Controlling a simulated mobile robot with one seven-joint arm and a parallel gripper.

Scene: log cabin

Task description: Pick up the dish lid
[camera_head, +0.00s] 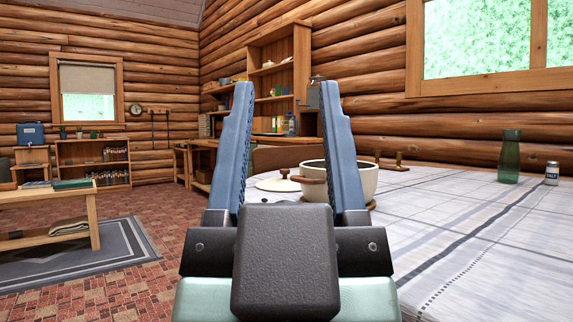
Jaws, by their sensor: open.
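The dish lid (276,185), cream with a brown knob, shows between my gripper's two fingers, apparently resting on the table beside the pot. Its left side is partly hidden by the left finger. The cream pot (368,180) stands open just right of it, with a brown handle on its left side; my right finger covers part of it. My gripper (287,90) is open and empty in the foreground, its blue fingers pointing forward. The lid lies beyond the gripper, and the fingers do not appear to touch it.
The table (480,240) has a pale striped cloth and is mostly clear at the front right. A green vase (509,158) and a salt shaker (551,173) stand at the right. A chair back (280,158) is behind the lid. A low bench (75,215) stands left on a rug.

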